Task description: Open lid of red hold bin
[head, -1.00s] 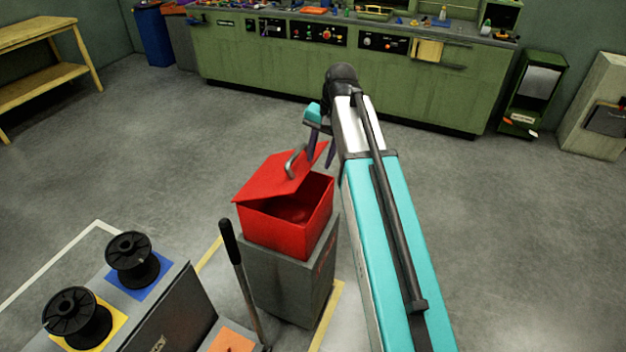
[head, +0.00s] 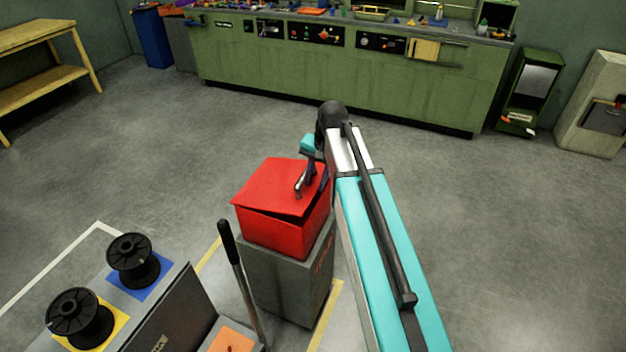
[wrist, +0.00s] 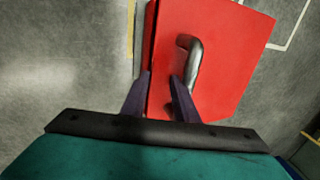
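The red hold bin (head: 283,236) stands on a grey pedestal in the head view. Its red lid (head: 268,183) is slightly ajar, with a narrow dark gap along the front edge. A metal bar handle (wrist: 194,62) stands on the lid. My gripper (wrist: 160,76) is over the lid, its two dark purple fingers apart with nothing visible between them. In the wrist view the handle is just to the right of the right finger, close to or touching it; I cannot tell which. In the head view my gripper (head: 313,184) partly hides the lid's right side.
The grey pedestal (head: 285,285) has a dark lever (head: 238,270) beside it. Black spools (head: 134,259) sit on coloured squares at the lower left. A green workbench (head: 340,80) runs along the back. Open floor lies around the bin's far side.

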